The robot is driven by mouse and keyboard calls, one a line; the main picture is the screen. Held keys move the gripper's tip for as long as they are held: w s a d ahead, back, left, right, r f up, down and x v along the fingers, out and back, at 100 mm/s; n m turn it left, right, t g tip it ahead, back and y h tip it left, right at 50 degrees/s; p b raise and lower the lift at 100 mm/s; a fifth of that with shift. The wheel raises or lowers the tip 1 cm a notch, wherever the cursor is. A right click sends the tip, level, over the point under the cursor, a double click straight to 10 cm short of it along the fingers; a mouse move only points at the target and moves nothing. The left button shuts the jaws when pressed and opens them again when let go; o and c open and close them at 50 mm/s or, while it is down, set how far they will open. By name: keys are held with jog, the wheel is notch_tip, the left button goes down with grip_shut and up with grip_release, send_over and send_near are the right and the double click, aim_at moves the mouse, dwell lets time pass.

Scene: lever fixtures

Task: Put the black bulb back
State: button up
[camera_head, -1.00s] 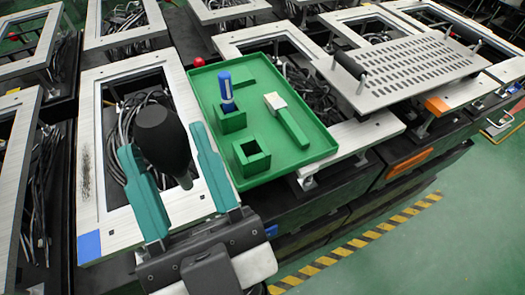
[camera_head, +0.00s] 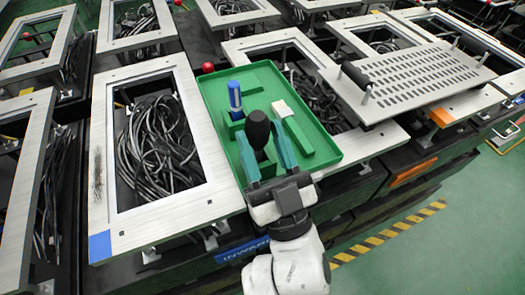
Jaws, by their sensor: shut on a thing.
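The black bulb (camera_head: 258,129) is upright between the two teal fingers of my gripper (camera_head: 264,152), which is shut on it. It is over the front part of the green tray (camera_head: 326,160), at the square green holder that is now mostly hidden behind the bulb and fingers. I cannot tell whether the bulb's lower end is inside the holder or just above it. A white-topped block (camera_head: 282,109) with a green handle (camera_head: 299,136) lies to the right of the bulb.
Left of the tray is an open metal frame (camera_head: 101,150) with dark cables (camera_head: 155,150) inside. A perforated metal plate (camera_head: 410,75) with a black roller (camera_head: 355,73) stands at the right. A red ball (camera_head: 208,68) sits behind the tray.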

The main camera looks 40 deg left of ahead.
aim_at(261, 150)
jog(key=shift+f, duration=1.2)
jog(key=shift+f+b, duration=0.3)
jog(key=shift+b, duration=0.1)
jog(key=o, duration=1.1)
jog(key=shift+o, duration=0.2)
jog(key=shift+r, duration=0.1)
jog(key=shift+s+r, duration=0.1)
jog(key=shift+r, duration=0.05)
jog(key=b+v, duration=0.1)
jog(key=v, duration=1.1)
jog(key=shift+b, duration=0.35)
